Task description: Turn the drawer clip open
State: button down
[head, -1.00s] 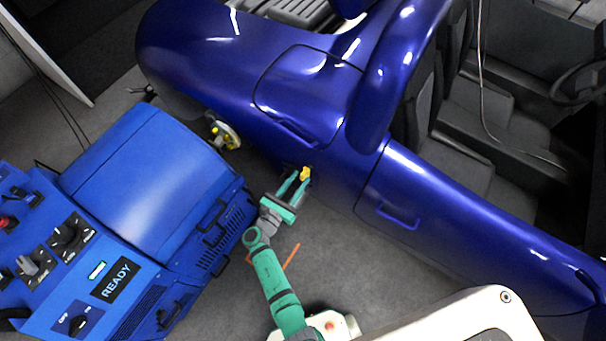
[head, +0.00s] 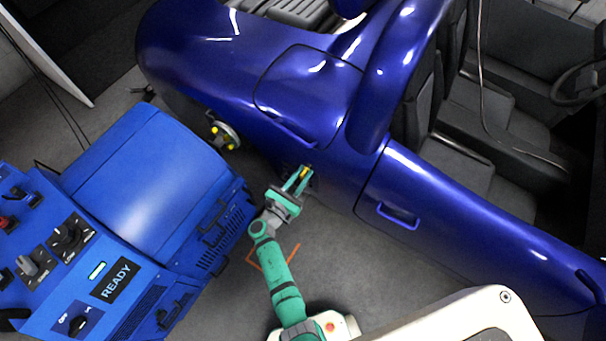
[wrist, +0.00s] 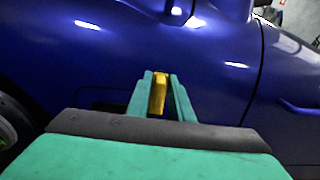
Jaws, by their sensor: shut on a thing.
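The drawer clip (head: 304,173) is a small yellow piece on the lower side of the blue car. In the head view it shows as a thin yellow strip. My gripper (head: 302,176) reaches it from below, with its teal fingers shut on it. In the wrist view the yellow clip (wrist: 158,92) stands nearly upright between the fingertips of my gripper (wrist: 161,80). The fingers hide part of its sides, and its base cannot be made out.
The blue car body (head: 330,120) fills the space behind the clip. A blue machine (head: 140,190) with a READY display stands to the left. A wheel hub (head: 224,135) lies between them. Grey floor (head: 340,245) is clear to the right of my arm.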

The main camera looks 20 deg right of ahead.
jog(key=shift+m, duration=0.3)
jog(key=shift+w+m, duration=0.1)
jog(key=shift+m, duration=0.5)
jog(key=shift+d+m, duration=0.15)
jog(key=shift+m, duration=0.25)
jog(key=m, duration=0.2)
jog(key=shift+m, duration=0.3)
jog(key=m, duration=0.5)
jog(key=shift+s+f, duration=0.1)
jog(key=shift+s, duration=0.1)
jog(key=m, duration=0.4)
jog(key=shift+s+f+m, duration=0.1)
jog(key=shift+f+m, duration=0.05)
jog(key=shift+m, duration=1.75)
jog(key=c, duration=1.8)
grip_release()
